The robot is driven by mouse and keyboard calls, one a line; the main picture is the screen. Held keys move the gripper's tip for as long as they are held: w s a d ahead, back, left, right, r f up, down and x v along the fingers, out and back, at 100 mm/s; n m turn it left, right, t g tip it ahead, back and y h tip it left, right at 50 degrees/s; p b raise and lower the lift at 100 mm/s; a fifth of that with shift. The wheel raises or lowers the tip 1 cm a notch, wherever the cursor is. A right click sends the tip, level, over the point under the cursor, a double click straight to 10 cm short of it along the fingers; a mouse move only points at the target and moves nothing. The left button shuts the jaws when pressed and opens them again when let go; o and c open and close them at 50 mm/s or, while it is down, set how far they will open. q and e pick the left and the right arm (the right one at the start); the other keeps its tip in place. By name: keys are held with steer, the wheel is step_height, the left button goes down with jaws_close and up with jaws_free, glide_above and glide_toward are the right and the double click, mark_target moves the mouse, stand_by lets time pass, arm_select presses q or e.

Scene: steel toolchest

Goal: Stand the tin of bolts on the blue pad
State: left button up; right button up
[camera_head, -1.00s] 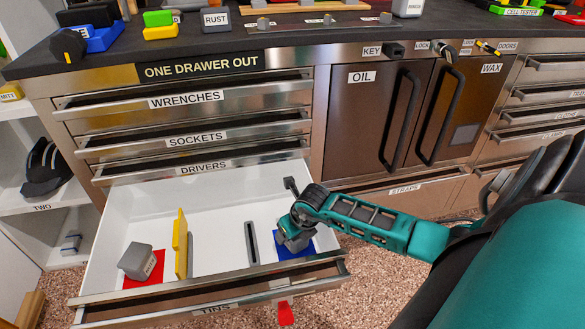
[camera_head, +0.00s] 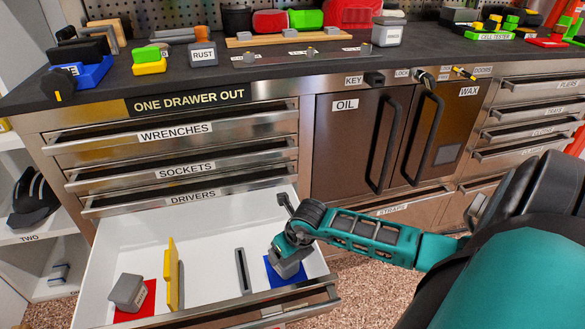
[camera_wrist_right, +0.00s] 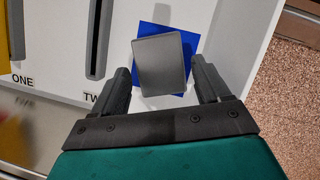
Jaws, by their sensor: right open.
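A grey tin (camera_head: 289,269), which I take to be the tin of bolts, stands on the blue pad (camera_head: 271,273) at the right of the open drawer. No label on it is readable. The wrist view shows the tin (camera_wrist_right: 160,70) from above, slightly turned, with blue pad (camera_wrist_right: 155,29) showing around it. My right gripper (camera_head: 287,252) is open, with one finger on each side of the tin. In the wrist view the gripper (camera_wrist_right: 160,75) shows gaps between fingers and tin. My left gripper is not in view.
The drawer (camera_head: 125,238) also holds a grey box (camera_head: 127,291) by a red pad (camera_head: 148,299), an upright yellow divider (camera_head: 173,272) and a dark slot (camera_head: 243,270). Closed drawers sit above. The bench top (camera_head: 110,88) carries several items.

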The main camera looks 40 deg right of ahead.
steer(key=p+v, duration=0.1)
steer(key=v, duration=0.4)
steer(key=shift+r, duration=0.2)
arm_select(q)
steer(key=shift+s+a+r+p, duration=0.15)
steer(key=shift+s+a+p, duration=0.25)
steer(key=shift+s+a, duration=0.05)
arm_select(e)
steer(key=shift+s+r, duration=0.3)
steer(key=shift+r, duration=0.3)
